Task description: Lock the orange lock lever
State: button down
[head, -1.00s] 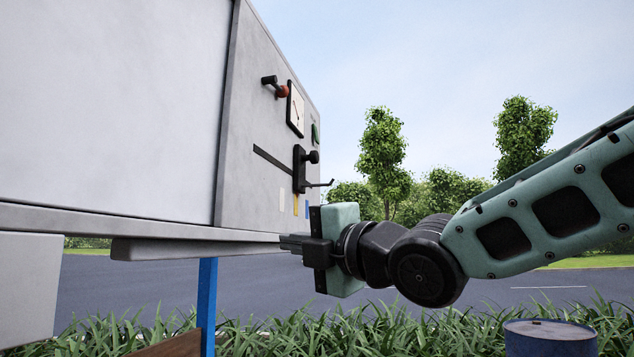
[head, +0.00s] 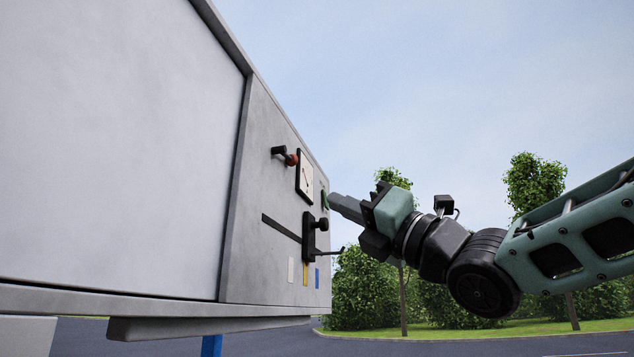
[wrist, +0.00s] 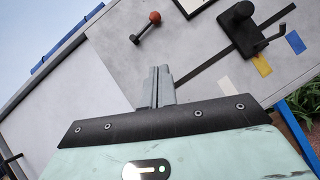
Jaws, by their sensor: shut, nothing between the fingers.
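A lever with a black arm and an orange-red ball knob (head: 292,160) sits on the grey panel (head: 262,190) of the cart. In the wrist view the knob (wrist: 155,17) is at the top, and its black arm runs down-left to a pivot. My gripper (head: 333,199) is shut and empty, right of the lever and lower in the head view, pointing up-left toward the panel. In the wrist view my closed fingertips (wrist: 160,70) appear below the knob, apart from it. No contact with the panel shows.
A black handle block (head: 309,238) with a knob and a thin hook projects from a dark slot below the lever. Open air lies right of the panel.

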aim_at(288, 157)
jog(key=p+x, duration=0.6)
jog(key=x, duration=0.4)
jog(key=shift+s+d+r, duration=0.1)
jog(key=shift+r, duration=0.05)
jog(key=shift+w+r+p, duration=0.4)
jog(key=shift+r+p, duration=0.5)
jog(key=shift+p, duration=0.2)
jog(key=shift+w+r+p, duration=0.45)
jog(key=shift+r+p, duration=0.15)
jog(key=shift+p, duration=0.05)
jog(key=shift+f+n+b, duration=0.1)
jog(key=shift+n+b, duration=0.2)
jog(key=shift+b, duration=0.4)
jog(key=shift+w+n+g+y+b, duration=0.1)
jog(key=shift+n+g+y+b, duration=0.3)
jog(key=shift+g, duration=0.1)
